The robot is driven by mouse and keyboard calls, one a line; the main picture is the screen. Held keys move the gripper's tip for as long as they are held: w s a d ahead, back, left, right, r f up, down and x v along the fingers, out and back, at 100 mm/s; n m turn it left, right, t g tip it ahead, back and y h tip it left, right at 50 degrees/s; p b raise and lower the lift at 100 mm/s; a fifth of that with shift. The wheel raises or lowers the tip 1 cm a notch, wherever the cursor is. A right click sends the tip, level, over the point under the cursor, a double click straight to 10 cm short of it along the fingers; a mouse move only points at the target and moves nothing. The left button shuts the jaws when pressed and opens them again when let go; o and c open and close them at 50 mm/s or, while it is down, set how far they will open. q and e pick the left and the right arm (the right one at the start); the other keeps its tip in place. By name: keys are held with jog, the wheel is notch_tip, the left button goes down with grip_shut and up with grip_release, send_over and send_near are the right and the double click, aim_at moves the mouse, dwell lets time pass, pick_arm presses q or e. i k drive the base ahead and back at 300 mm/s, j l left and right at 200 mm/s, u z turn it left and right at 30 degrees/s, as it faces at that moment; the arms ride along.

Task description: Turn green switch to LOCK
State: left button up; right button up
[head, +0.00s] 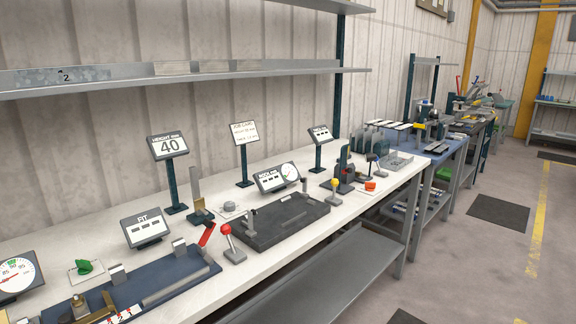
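The green switch (85,266) is at the lower left of the head view, on a pale plate lying on the white workbench. It is a small green knob; its markings and the LOCK position are too small to read. Neither of my grippers shows in this view, and nothing touches the switch.
A round gauge (17,275) stands left of the switch and the FIT display (145,227) to its right. A blue fixture (150,283) with a red lever (207,234) lies in front. A red-knobbed lever (232,246) and black plate (283,222) are farther right. A shelf (180,76) hangs above.

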aim_at(85, 268)
jog(key=u, duration=1.25)
